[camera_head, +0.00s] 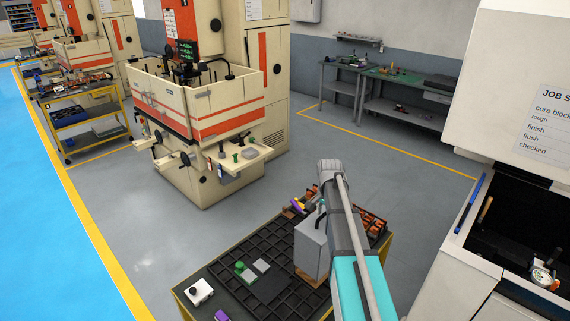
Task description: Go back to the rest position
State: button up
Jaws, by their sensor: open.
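My arm, teal and grey, reaches up from the bottom edge in the head view and ends at a grey joint over the far side of the work table (186,289). I cannot make out my gripper; it is hidden behind the arm or too small to tell. Copper-coloured electrodes (375,226) sit at the table's far right, partly behind the arm. A grey box-like block (311,246) stands just left of the arm. A small purple piece (297,204) is at the far edge.
The table's dark gridded tray (215,273) holds a green-knobbed part (240,267). A white device (199,291) lies at the front left. A cream and orange machine (195,100) stands beyond. A white open cabinet (437,240) is close on the right. Grey floor (130,240) is free at left.

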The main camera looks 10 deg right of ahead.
jog(key=shift+a, duration=0.1)
jog(key=s+a+n, duration=1.1)
jog(key=s+a, duration=0.5)
jog(key=s, duration=0.1)
notch_tip(320, 180, down, 16)
jog(key=s+b, duration=0.2)
jog(key=b, duration=1.4)
jog(key=shift+s+f, duration=0.15)
jog(key=shift+s, duration=0.15)
jog(key=shift+d, duration=0.1)
